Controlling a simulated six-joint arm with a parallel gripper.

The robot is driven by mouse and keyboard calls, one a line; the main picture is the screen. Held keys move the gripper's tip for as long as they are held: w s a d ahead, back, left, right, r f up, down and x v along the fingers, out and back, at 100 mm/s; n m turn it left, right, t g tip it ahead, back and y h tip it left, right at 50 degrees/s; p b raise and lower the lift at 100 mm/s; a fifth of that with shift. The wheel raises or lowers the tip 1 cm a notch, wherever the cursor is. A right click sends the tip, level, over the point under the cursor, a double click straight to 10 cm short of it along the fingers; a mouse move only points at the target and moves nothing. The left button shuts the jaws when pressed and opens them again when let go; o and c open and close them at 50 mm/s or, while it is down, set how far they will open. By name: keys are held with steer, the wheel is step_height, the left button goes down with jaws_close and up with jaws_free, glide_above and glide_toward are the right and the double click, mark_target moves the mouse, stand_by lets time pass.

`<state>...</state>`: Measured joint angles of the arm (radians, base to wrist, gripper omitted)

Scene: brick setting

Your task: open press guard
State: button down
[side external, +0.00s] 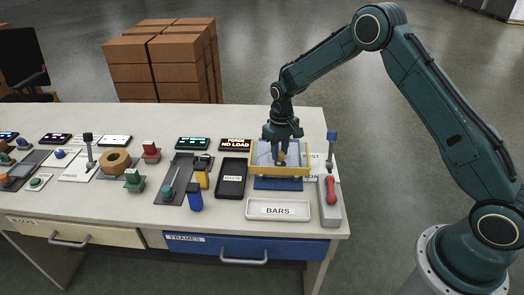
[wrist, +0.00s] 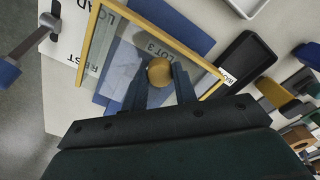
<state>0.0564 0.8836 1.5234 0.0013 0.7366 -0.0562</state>
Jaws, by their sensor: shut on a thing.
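The press guard is a yellow-framed clear panel (side external: 279,177) over a blue base (side external: 278,184) at the right end of the bench. It also shows in the wrist view as a yellow frame (wrist: 186,48) with text visible through the panel. An orange-tan round knob (wrist: 159,72) sits at the guard. My gripper (side external: 282,152) is over the guard from above. Its two dark fingers (wrist: 160,85) are shut on the knob, one on each side. I cannot tell exactly how far the guard is tilted. The gripper hides part of the panel.
A white BARS tray (side external: 278,210) lies in front of the guard. A black tray (side external: 232,178) is to its left. A red-handled lever (side external: 331,190) and a blue-topped lever (side external: 331,137) stand close on the right. Signs (side external: 236,145) stand behind left.

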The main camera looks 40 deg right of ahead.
steer(key=shift+w+d, duration=3)
steer(key=shift+w, duration=0.15)
steer(key=c, duration=1.1)
jaws_free()
steer(key=shift+s, duration=0.1)
steer(key=shift+r, duration=0.2)
step_height(320, 180, up, 14)
steer(key=shift+f, duration=0.25)
